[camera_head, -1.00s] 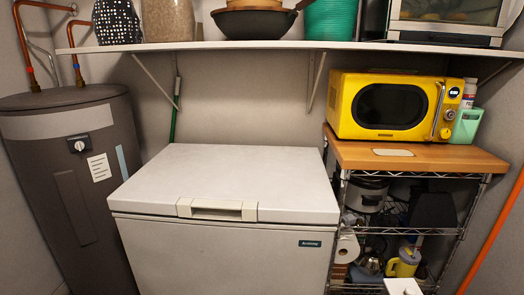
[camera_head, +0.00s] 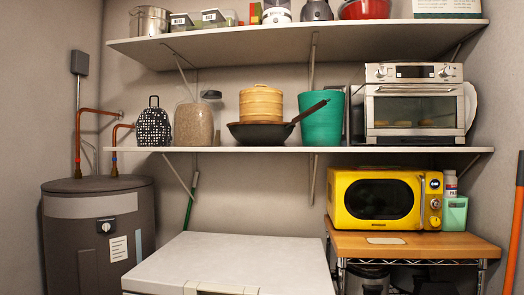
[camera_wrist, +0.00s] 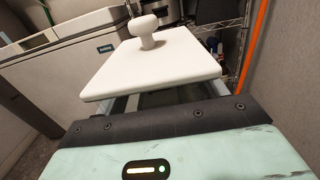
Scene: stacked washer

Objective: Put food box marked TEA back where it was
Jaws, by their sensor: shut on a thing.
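In the wrist view a white square lid with a round knob (camera_wrist: 150,62) lies just beyond my gripper (camera_wrist: 162,98). It appears to top the box that I hold; the box's sides are mostly hidden under the lid and behind my gripper's mint-green body. I see no TEA marking on it. My gripper is shut on this white-lidded box, which appears roughly upright, in front of the freezer and rack. Neither my gripper nor the box shows in the head view now.
The upper shelf (camera_head: 250,46) holds a pot, small labelled boxes and jars. The middle shelf (camera_head: 250,150) holds jars, a wok (camera_head: 262,132) and a toaster oven (camera_head: 413,105). A yellow microwave (camera_head: 383,200) stands on the rack. The chest freezer's top (camera_head: 240,258) is clear.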

